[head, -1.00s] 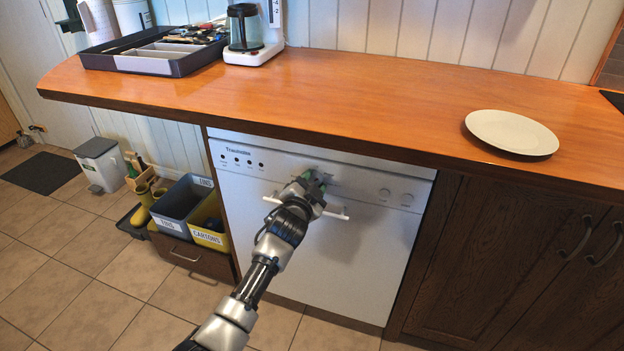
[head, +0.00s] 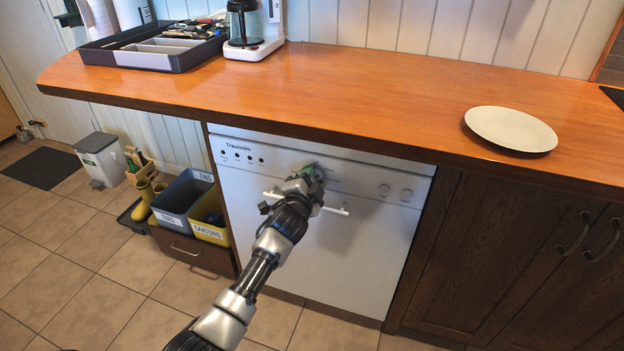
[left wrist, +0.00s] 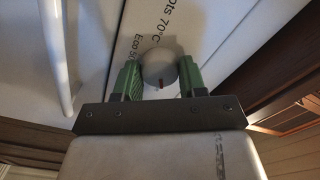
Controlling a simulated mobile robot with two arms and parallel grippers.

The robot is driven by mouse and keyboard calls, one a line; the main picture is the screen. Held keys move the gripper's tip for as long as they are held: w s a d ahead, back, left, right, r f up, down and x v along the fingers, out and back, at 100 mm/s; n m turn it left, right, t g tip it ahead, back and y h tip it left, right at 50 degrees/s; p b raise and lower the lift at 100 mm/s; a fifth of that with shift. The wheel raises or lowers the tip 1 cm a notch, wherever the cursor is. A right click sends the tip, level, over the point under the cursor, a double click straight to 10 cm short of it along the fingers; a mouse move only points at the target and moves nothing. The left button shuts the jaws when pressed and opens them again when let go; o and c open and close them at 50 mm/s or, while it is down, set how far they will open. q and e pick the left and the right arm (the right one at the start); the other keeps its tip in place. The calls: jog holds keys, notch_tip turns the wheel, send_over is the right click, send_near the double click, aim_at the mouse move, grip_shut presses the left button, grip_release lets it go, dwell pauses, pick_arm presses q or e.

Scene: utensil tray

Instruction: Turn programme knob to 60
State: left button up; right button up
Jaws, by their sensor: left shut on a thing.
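The dishwasher (head: 370,245) is white and stands under the counter, with its control panel along the top. My left gripper (head: 314,174) is at the panel, above the door handle (head: 335,211), and hides the programme knob in the head view. Printed words "Eco 50" and "Pots 70°C" show beside the knob; no 60 can be read. My right gripper is not in view.
The wooden counter (head: 380,85) overhangs the panel and bears a plate (head: 511,129), a utensil tray (head: 110,60) and a coffee maker (head: 250,30). Sorting bins (head: 185,200) stand left of the dishwasher.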

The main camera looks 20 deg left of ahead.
pick_arm(q)
jog(key=o, duration=0.9)
jog(key=shift+s, duration=0.5)
jog(key=s+p, duration=0.1)
jog(key=s, duration=0.8)
jog(key=shift+s+a+p, duration=0.15)
jog(key=shift+s+p, duration=0.2)
jog(key=shift+s, duration=0.05)
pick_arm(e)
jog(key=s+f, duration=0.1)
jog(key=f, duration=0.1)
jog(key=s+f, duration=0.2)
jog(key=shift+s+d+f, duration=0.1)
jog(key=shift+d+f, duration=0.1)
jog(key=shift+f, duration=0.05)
pick_arm(q)
jog(key=shift+f, duration=0.1)
